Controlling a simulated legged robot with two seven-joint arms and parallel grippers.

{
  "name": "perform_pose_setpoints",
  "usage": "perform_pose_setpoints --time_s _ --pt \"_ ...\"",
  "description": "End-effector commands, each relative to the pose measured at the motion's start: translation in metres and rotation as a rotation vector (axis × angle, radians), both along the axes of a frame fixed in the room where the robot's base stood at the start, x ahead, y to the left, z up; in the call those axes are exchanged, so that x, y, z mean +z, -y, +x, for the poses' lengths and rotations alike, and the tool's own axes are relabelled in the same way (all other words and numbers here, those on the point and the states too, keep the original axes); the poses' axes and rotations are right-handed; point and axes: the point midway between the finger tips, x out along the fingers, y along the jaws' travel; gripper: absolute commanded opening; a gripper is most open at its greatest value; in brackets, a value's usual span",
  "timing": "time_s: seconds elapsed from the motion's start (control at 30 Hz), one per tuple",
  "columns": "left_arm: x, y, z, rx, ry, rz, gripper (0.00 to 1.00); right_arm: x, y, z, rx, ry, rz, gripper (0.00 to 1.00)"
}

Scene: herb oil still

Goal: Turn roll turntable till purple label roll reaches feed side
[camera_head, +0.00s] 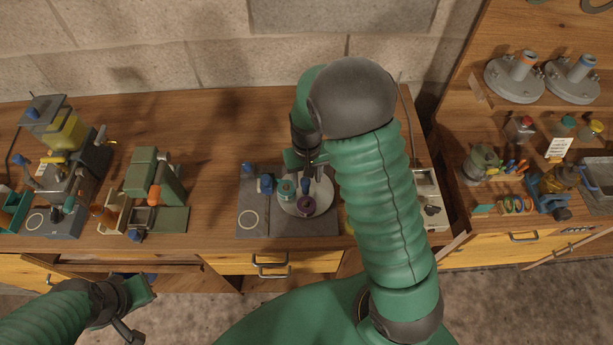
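The round pale turntable (322,190) sits on a dark grey base plate (270,225) on the bench. The purple label roll (306,206) stands at its near side. A teal roll (287,188) stands at its left side. A small blue part shows near the far edge, below my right gripper (305,160). That gripper points down over the far part of the turntable; its fingertips are small and partly hidden, so I cannot tell its opening or any contact. My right arm hides the turntable's right side. My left gripper (136,310) is open and empty in front of the bench.
Blue-knobbed fittings (266,184) stand left of the turntable, with a white ring (248,219) on the plate. A green press (155,190) and a machine with a yellow hopper (66,132) stand further left. Bare bench lies between press and plate. Shelves (540,130) stand right.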

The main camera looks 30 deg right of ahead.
Motion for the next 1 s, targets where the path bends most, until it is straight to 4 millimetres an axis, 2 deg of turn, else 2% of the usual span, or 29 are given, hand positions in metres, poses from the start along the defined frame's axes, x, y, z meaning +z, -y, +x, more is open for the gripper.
perform_pose_setpoints --time_s 0.03,0.33,1.0 --pt "0.0 0.0 0.0 0.0 0.0 0.0 0.0 0.0002 -0.0005 0.0001 0.001 0.0 0.0 0.4" --pt "0.0 -0.0001 0.0001 0.0 0.0 0.0 0.0 0.0011 -0.0012 -0.0011 0.001 0.0 0.0 0.01" --pt "0.0002 0.0 0.0001 0.0 0.0 0.0 0.0 0.0013 -0.0007 -0.0021 0.001 -0.002 0.001 0.0"
